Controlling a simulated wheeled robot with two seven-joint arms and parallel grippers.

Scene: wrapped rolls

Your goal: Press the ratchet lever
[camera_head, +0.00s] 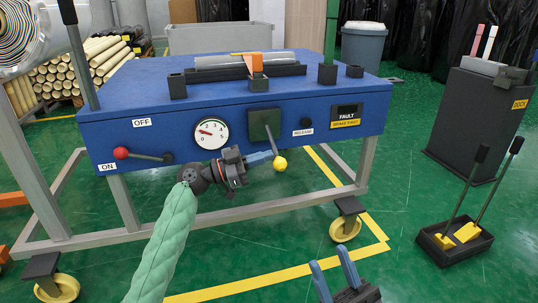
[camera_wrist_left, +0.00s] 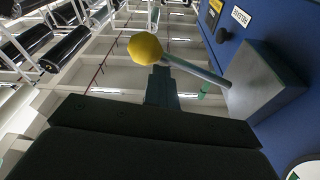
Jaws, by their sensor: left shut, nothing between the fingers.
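The lever with a yellow ball (camera_head: 280,163) hangs down from a dark green box (camera_head: 260,122) on the front of the blue cabinet (camera_head: 350,117). My left gripper (camera_head: 271,155) is shut and empty, its blue fingertips just left of the ball. In the left wrist view the ball (camera_wrist_left: 145,48) and its grey rod (camera_wrist_left: 200,70) show beyond the shut fingers (camera_wrist_left: 162,88); I cannot tell if they touch. My right gripper (camera_head: 333,272) is at the bottom of the head view, its two blue fingers apart with nothing between them.
The cabinet front also has a red-ball ON/OFF lever (camera_head: 121,153), a gauge (camera_head: 209,134), a release button (camera_head: 306,122) and a lit fault panel (camera_head: 346,116). A roll (camera_head: 230,61) lies on top. A black tray (camera_head: 455,243) with two upright handles stands on the floor at right.

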